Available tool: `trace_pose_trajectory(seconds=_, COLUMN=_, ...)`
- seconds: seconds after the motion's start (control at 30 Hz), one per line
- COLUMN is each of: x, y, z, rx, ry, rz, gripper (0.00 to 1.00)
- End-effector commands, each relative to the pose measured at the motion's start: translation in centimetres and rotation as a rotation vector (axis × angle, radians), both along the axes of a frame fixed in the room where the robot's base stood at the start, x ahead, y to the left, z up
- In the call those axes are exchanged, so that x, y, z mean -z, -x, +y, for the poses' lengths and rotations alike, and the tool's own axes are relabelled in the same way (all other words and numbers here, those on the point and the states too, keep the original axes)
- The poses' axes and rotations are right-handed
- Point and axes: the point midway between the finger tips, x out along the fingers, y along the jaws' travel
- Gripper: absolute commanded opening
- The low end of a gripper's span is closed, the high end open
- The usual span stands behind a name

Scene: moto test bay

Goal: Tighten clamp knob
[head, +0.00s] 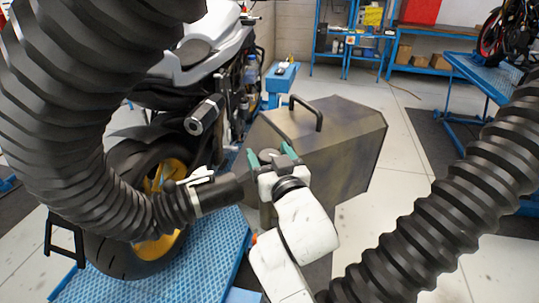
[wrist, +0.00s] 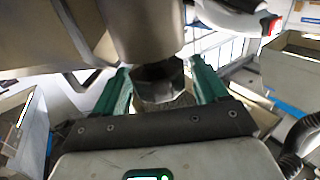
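My gripper (head: 271,155) has two green fingers, spread apart, near the end of the black exhaust hose in the head view. A small grey round piece, which looks like the clamp knob (head: 268,155), shows between the fingertips. In the wrist view, a dark faceted piece (wrist: 158,82) lies between the fingers of my gripper (wrist: 163,86), below a grey-brown cylinder (wrist: 146,30). The fingers stand on either side of it; I cannot tell whether either touches it. A light metal clamp (head: 198,184) sits around the hose's end fitting.
The corrugated hose (head: 70,100) fills the left; another dark corrugated tube (head: 440,215) crosses the right. A motorcycle's rear wheel (head: 125,190) stands on a blue lift (head: 185,265). A grey box with a black handle (head: 335,145) is just behind my gripper.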

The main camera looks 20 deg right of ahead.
Motion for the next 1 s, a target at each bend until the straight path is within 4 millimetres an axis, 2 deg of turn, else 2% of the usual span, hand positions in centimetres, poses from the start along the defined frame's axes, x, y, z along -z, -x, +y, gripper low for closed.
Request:
trace_pose_trajectory(seconds=0.03, x=0.01, y=0.01, z=0.0, rx=0.0, ry=0.0, rz=0.0, gripper=0.68)
trace_pose_trajectory(seconds=0.47, x=0.01, y=0.03, z=0.01, rx=0.0, ry=0.0, rz=0.0, gripper=0.28)
trace_pose_trajectory(seconds=0.7, x=0.6, y=-0.12, z=0.15, rx=0.039, ry=0.003, rz=0.001, gripper=0.28)
trace_pose_trajectory(seconds=1.0, x=0.27, y=-0.02, z=0.09, rx=0.129, ry=0.0, rz=0.0, gripper=0.28)
